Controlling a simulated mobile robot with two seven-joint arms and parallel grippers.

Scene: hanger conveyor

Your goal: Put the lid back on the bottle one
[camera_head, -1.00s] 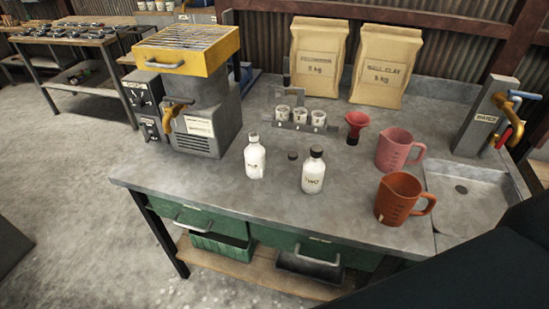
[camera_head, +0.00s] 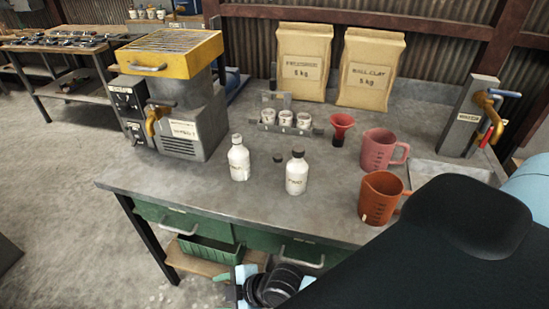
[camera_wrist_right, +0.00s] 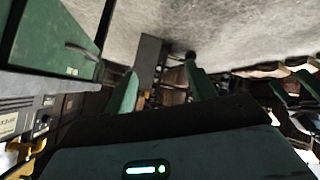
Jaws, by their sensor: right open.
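Two white bottles stand upright on the grey bench in the head view. The left bottle (camera_head: 239,160) has a pale, uncovered top. The right bottle (camera_head: 297,174) wears a dark lid. Their labels are too small to read surely. A small loose dark lid (camera_head: 278,157) lies on the bench between them. My right gripper shows in the right wrist view (camera_wrist_right: 163,82), its green fingers apart and nothing between them. In the head view my right wrist is low, in front of the bench edge, below the bottles and apart from them. My left gripper is not seen.
An orange jug (camera_head: 378,197) and a pink jug (camera_head: 378,150) stand right of the bottles, with a red funnel (camera_head: 341,125) behind. A rack of small cups (camera_head: 286,119) is farther back. A yellow-topped machine (camera_head: 185,120) stands left. The bench front left is clear.

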